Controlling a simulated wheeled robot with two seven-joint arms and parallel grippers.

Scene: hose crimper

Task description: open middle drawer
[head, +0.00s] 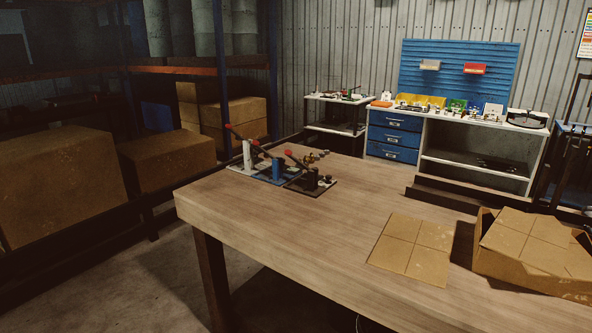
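A blue unit with three stacked drawers stands under the left end of a white workbench at the back of the room. The middle drawer (393,138) has a small light handle or label and looks shut, flush with the top drawer (395,122) and the bottom drawer (391,153). All three look closed. Neither of my grippers shows in the head view, so their state cannot be seen.
A wooden table (300,235) fills the foreground, between me and the drawers. On it are hand-lever tools (280,172), a flat cardboard piece (413,248) and an open cardboard box (535,255). Racks with boxes (60,180) stand left. Bare floor (130,275) shows at lower left.

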